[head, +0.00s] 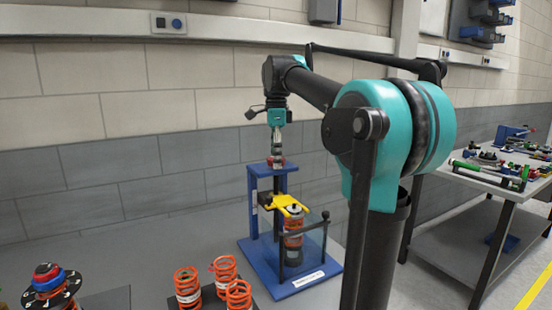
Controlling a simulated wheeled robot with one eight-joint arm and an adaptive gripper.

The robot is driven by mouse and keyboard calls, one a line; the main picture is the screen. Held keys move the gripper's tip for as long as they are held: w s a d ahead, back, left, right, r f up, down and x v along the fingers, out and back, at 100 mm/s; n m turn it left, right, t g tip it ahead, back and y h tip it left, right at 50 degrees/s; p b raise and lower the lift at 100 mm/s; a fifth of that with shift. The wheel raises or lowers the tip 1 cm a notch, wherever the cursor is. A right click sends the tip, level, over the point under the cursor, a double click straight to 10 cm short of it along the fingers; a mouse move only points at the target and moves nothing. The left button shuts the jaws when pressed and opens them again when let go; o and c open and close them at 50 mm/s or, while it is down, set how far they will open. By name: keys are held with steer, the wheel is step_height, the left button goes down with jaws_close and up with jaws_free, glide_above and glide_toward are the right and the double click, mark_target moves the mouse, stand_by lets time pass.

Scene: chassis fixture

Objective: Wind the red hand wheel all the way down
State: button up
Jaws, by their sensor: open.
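The red hand wheel (282,163) sits at the top of a blue spring-compressor stand (253,195). Only a small part of it shows. My gripper (277,152) points straight down right over the wheel, with its fingertips at or just above it. It is open; whether the fingers touch the wheel is too small to tell. Below, a yellow forked plate (287,204) lies over the top of an orange coil spring (293,224), which stands upright on the stand's blue base (325,270).
Several loose orange springs (187,285) stand at the front on a dark tray. A dark dial with a red and blue knob (48,277) is at the far left. A parts-covered side table (485,182) is at right.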

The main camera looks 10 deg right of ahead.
steer(key=n, duration=0.5)
steer(key=shift+n, duration=0.4)
steer(key=n, duration=0.5)
steer(key=c, duration=1.1)
steer(key=m, duration=1)
steer(key=shift+m, duration=0.4)
steer(key=m, duration=0.4)
steer(key=shift+m, duration=1.2)
